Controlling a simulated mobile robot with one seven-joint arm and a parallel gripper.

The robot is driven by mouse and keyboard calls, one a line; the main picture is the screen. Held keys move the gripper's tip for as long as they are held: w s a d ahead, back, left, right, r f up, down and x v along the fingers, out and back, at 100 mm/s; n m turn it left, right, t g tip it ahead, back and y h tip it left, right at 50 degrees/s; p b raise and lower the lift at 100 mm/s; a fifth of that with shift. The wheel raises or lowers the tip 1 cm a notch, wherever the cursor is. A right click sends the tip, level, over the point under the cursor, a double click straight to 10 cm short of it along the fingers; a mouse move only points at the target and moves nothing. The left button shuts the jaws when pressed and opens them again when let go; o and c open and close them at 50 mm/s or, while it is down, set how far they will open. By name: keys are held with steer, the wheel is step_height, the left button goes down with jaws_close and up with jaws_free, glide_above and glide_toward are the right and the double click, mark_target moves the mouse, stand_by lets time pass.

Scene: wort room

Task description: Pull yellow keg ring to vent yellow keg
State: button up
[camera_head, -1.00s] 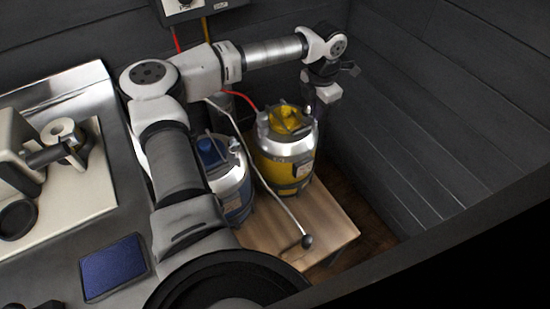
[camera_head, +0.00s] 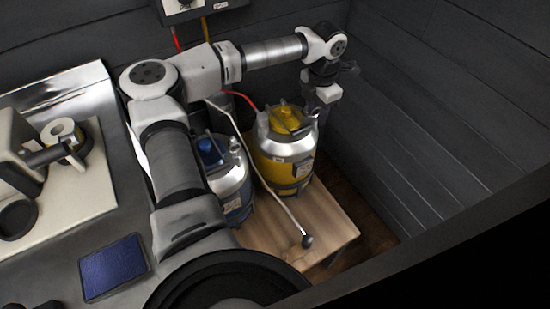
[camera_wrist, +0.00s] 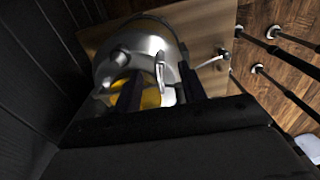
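The yellow keg (camera_head: 272,167) stands upright on a wooden stand, with a silver shoulder and a yellow cap (camera_head: 287,118) on top. In the wrist view its silver top (camera_wrist: 150,45) lies just ahead of my gripper (camera_wrist: 160,87). The two dark fingers are apart, in front of the keg top. A thin pale metal piece, perhaps the keg ring (camera_wrist: 160,73), shows between them; I cannot tell whether a finger touches it. In the head view my gripper (camera_head: 320,114) points down at the right side of the keg's top, its fingertips hard to make out.
A blue keg (camera_head: 235,188) stands close to the left of the yellow one. The wooden stand (camera_head: 328,220) has bare room at front right. A dark plank wall (camera_head: 430,120) rises at right.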

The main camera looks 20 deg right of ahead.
steer(key=o, duration=0.6)
steer(key=shift+o, duration=0.2)
steer(key=shift+r, duration=0.15)
steer(key=shift+r+p, duration=1.55)
steer(key=shift+r, duration=1.35)
steer(key=shift+s+f, duration=0.1)
